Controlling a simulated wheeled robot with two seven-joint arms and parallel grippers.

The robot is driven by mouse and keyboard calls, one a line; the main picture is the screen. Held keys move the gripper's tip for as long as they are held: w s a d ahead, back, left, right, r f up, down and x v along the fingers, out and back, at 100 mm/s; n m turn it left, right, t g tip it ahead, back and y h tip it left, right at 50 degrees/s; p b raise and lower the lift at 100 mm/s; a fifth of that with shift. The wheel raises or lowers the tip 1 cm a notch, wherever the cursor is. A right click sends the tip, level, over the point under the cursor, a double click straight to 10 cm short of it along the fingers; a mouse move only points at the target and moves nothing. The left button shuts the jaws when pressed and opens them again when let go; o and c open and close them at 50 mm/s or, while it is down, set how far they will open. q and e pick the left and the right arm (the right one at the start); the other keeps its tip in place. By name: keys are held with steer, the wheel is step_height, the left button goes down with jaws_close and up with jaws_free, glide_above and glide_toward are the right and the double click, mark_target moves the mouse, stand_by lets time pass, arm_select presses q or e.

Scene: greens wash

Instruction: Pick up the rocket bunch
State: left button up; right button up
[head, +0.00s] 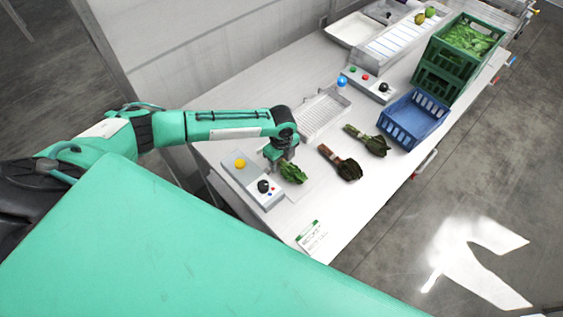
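Three leafy bunches lie in a row on the white worktop. The leftmost is a bright green leafy bunch (293,172), the middle one is a dark bunch (348,168) with a reddish-brown stem end, and the third is a green bunch (372,144) with pale stems. I cannot tell for sure which is the rocket. My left gripper (281,168) points down at the leftmost bunch, right against or over its stem end. Its fingers are too small and hidden to show whether they grip it. My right gripper is not in view.
A control box (252,180) with a yellow button and black knob sits left of the gripper. A white perforated tray (322,113), a blue crate (414,119), a second control box (368,84) and green crates (432,80) stand farther back. A card (311,237) lies at the front.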

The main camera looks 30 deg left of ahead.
arm_select(q)
steer(key=c, duration=1.1)
steer(key=shift+o, duration=0.2)
